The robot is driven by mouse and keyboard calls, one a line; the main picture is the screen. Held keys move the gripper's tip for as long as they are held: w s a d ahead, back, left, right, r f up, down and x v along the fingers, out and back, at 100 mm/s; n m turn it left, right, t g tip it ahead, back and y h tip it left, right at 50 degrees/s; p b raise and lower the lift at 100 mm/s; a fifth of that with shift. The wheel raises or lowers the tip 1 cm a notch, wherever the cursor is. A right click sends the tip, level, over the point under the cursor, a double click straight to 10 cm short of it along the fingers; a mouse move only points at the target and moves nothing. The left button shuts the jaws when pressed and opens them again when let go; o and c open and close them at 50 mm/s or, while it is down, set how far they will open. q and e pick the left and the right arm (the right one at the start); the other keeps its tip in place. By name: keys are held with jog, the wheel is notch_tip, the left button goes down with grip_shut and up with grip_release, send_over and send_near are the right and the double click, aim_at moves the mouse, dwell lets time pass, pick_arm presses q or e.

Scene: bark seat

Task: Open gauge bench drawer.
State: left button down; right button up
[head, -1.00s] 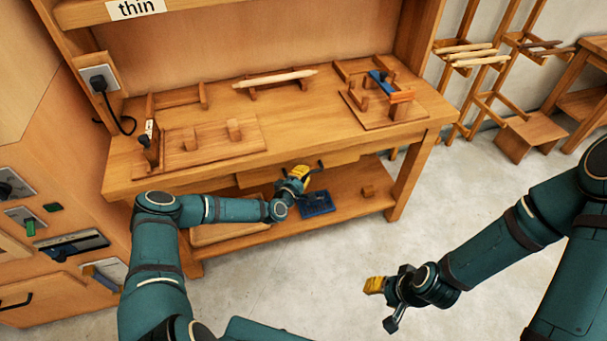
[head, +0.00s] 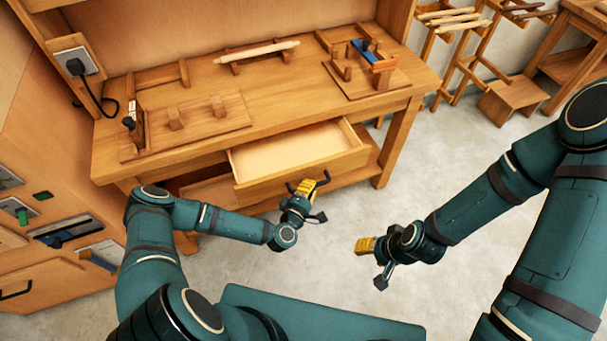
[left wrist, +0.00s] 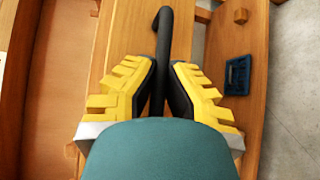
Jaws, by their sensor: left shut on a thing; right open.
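The gauge bench (head: 205,88) stands ahead, and its wooden drawer (head: 285,153) sticks well out below the top. The inside of the drawer that shows is empty. My left gripper (head: 305,190) is at the drawer front, shut on the dark handle (head: 323,178). In the left wrist view the handle (left wrist: 164,35) passes between the yellow-padded fingers. My right gripper (head: 371,262) is open and empty over the floor, apart from the bench.
Wooden jigs (head: 185,128) and a pale rod (head: 257,52) lie on the bench top. A blue item (left wrist: 238,75) rests on the lower shelf. A stool (head: 510,100) and racks stand at the right. The floor (head: 330,230) before the bench is clear.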

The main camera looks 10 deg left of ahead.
pick_arm(q)
jog(key=shift+s+d, duration=0.4)
jog(key=shift+s, duration=0.05)
jog(key=c, duration=1)
grip_release()
jog(key=shift+w, duration=0.1)
jog(key=v, duration=1.2)
jog(key=shift+f, duration=0.1)
